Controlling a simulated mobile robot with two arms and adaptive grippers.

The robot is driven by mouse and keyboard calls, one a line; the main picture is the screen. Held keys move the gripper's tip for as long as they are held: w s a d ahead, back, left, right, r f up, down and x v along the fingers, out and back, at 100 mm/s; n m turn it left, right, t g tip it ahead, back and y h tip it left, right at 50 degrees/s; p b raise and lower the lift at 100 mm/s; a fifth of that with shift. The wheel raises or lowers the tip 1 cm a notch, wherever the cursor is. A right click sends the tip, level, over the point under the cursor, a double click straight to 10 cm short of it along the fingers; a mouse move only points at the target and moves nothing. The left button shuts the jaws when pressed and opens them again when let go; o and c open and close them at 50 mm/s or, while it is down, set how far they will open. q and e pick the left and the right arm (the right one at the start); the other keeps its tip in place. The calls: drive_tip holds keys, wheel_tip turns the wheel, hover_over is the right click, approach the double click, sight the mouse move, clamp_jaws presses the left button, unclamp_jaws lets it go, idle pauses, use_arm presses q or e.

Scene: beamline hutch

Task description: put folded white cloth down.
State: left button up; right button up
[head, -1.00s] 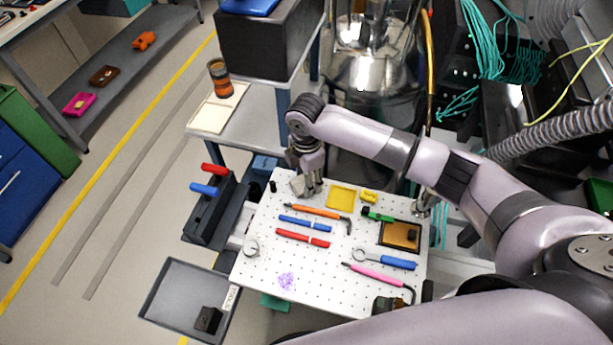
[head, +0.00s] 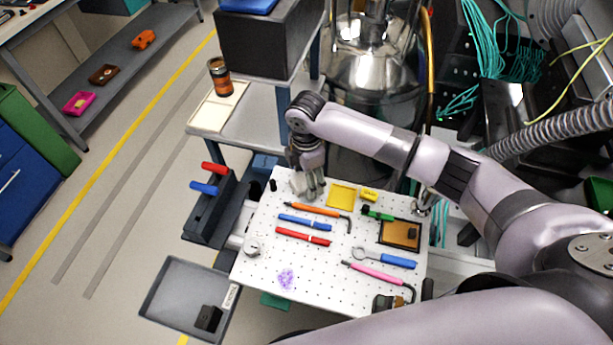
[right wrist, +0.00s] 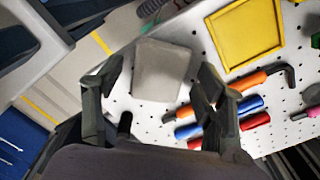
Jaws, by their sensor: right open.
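The folded white cloth (right wrist: 162,68) is a pale grey-white, squarish pad on the white perforated board (right wrist: 185,20). In the head view the cloth (head: 298,183) shows at the board's upper left corner, partly hidden by my right gripper (head: 310,192). In the right wrist view my right gripper (right wrist: 158,98) is open, with one finger on each side of the cloth's near end. A gap shows between each finger and the cloth. Whether the cloth's underside rests fully flat is hard to tell. My left gripper is not in view.
Near the cloth on the board are a yellow tray (head: 341,195), an orange hex key (head: 313,210), a blue tool (head: 304,223) and a red tool (head: 303,236). A small black cylinder (head: 273,186) stands left of the cloth. The board's lower middle is mostly clear.

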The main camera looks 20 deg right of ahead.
wheel_tip(320, 180, up, 12)
drive_tip(key=b, duration=0.1)
drive_tip(key=shift+b, duration=0.4)
drive_tip(key=shift+a, duration=0.1)
